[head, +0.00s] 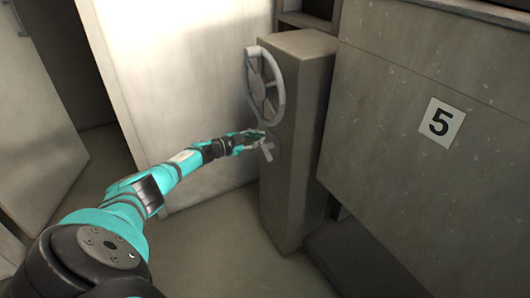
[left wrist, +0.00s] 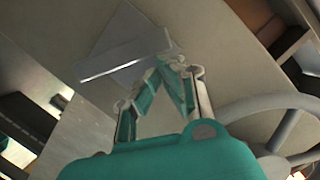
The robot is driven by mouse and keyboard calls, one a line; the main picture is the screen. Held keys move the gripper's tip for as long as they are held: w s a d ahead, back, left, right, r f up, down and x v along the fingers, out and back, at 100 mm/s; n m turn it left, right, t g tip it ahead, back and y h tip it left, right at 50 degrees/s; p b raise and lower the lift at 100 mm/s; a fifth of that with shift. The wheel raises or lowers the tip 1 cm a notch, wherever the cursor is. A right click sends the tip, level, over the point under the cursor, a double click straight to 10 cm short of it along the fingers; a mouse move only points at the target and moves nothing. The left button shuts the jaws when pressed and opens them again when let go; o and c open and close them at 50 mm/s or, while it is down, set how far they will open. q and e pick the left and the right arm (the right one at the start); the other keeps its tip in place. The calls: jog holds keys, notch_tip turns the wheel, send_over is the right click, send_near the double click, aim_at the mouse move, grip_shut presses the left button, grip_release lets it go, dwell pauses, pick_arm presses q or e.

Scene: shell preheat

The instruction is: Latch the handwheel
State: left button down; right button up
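The grey spoked handwheel (head: 265,85) is mounted upright on the left face of a tall grey post. Part of its rim shows at the lower right of the left wrist view (left wrist: 287,122). A small pale lever (head: 267,149) sits on the post below the wheel. My left gripper (head: 259,137) is beside this lever, below the wheel. In the left wrist view its fingers (left wrist: 168,64) slant together at the tips, near the end of a flat grey piece (left wrist: 125,58). I cannot tell whether they touch it. My right gripper is out of view.
A pale panel (head: 180,80) is behind my left arm. Open floor (head: 225,250) lies in front of the post.

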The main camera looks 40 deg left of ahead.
pick_arm(q)
jog(key=shift+a+f+n, duration=0.15)
jog(key=shift+a+n, duration=0.1)
jog(key=shift+n, duration=0.15)
dwell(0.8)
jog(key=shift+w+a+f, duration=0.15)
jog(key=shift+w+a, duration=0.1)
jog(key=shift+a, duration=0.2)
dwell(3.9)
jog(key=v, duration=1.2)
jog(key=shift+a, duration=0.15)
dwell(0.5)
